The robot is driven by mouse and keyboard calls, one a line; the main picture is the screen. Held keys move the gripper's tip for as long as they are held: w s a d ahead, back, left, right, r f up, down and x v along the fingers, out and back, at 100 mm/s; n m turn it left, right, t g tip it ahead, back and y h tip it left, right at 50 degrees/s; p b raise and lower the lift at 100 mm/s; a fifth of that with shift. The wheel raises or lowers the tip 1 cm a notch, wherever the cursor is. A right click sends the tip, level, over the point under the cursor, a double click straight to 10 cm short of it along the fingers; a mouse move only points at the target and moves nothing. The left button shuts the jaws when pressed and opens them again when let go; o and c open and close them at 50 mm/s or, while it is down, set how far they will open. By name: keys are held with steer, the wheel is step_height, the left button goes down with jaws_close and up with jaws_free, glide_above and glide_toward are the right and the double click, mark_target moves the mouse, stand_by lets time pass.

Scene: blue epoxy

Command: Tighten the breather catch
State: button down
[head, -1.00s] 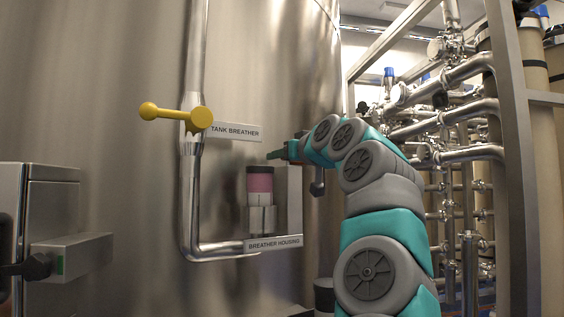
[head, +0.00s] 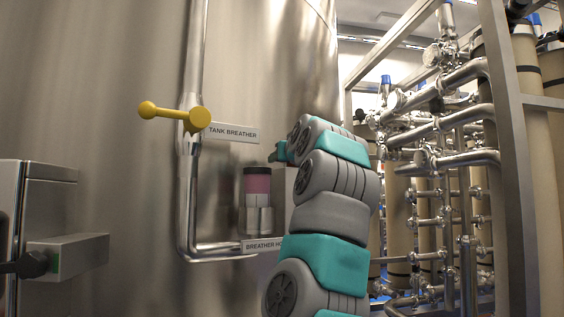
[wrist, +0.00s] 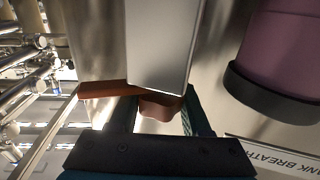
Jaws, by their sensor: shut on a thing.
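The breather catch (wrist: 160,107) is a reddish-brown piece at the lower end of a pale metal post (wrist: 165,45) in the wrist view. A flat reddish-brown arm reaches left from beside it. My gripper (wrist: 160,118) has a finger on each side of the catch and is shut on it. The breather housing (head: 257,215) in the head view holds a pink-purple cartridge with a dark cap. The cartridge (wrist: 290,50) also shows at the upper right of the wrist view. In the head view my arm hides the catch.
A yellow-handled valve (head: 175,113) sits on the vertical pipe left of the housing. The "TANK BREATHER" label (head: 232,133) is above the housing. A grey box (head: 68,256) juts out at lower left. Pipework and a metal frame (head: 505,150) stand to the right.

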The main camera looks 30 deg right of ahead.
steer(key=shift+d+f+m+h, duration=0.1)
steer(key=shift+m+h, duration=0.2)
steer(key=shift+h, duration=0.1)
steer(key=shift+d+m+g+h, duration=0.2)
steer(key=shift+m+g+h, duration=0.35)
steer(key=shift+h, duration=0.5)
steer(key=shift+d+m+g+h, duration=0.15)
steer(key=shift+m+g+h, duration=0.2)
steer(key=shift+m+h, duration=0.55)
steer(key=shift+s+d+r+m+g+h+p, duration=0.1)
steer(key=shift+m+g+h+p, duration=0.2)
steer(key=shift+h, duration=0.25)
steer(key=shift+s+d+r+m+g+h+p, duration=0.1)
steer(key=shift+m+g+h+p, duration=0.1)
steer(key=shift+m+h+p, duration=0.25)
steer(key=shift+s+d+f+m+g+h+p, duration=0.1)
steer(key=shift+m+g+h+p, duration=0.15)
steer(key=shift+m+g+h, duration=0.35)
steer(key=shift+s+d+m+g+h+p, duration=0.1)
steer(key=shift+m+g+h+p, duration=0.25)
steer(key=shift+h, duration=0.4)
steer(key=shift+c, duration=1.8)
jaws_free()
